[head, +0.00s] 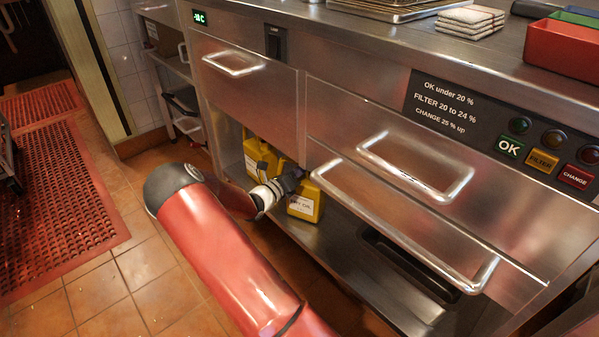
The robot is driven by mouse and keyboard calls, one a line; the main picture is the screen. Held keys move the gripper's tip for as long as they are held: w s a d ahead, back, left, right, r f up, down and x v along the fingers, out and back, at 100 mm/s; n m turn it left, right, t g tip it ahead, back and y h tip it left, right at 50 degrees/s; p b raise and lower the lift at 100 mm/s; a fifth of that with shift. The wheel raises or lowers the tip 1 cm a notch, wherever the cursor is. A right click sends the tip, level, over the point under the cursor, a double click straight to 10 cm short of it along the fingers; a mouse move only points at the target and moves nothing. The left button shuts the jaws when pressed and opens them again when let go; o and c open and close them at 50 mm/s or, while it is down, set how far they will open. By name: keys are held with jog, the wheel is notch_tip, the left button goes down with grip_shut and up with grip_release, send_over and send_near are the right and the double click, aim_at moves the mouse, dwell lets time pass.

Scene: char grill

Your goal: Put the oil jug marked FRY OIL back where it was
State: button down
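A yellow jug (305,208) with a white label, on which "OIL" can be partly read, is at the lower shelf (345,235) under the steel counter. It looks upright near the shelf's front edge; I cannot tell whether its base rests on the shelf. My gripper (297,175) is at the top of this jug, reaching in from the left. The fingers are dark and small, and the handle area is hidden, so I cannot tell whether they are closed on it. A second yellow jug (257,152) stands to the left and farther back, partly hidden by my arm.
Drawers with protruding handles (415,167) overhang the shelf. A dark tray (410,262) lies on the shelf at right. Bare shelf lies between it and the front jug. A red mat (60,190) covers floor at left. A red bin (565,50) stands on the counter.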

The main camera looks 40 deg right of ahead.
dwell(0.3)
jog(key=c, duration=1.7)
grip_release()
jog(key=shift+f, duration=0.1)
jog(key=o, duration=0.4)
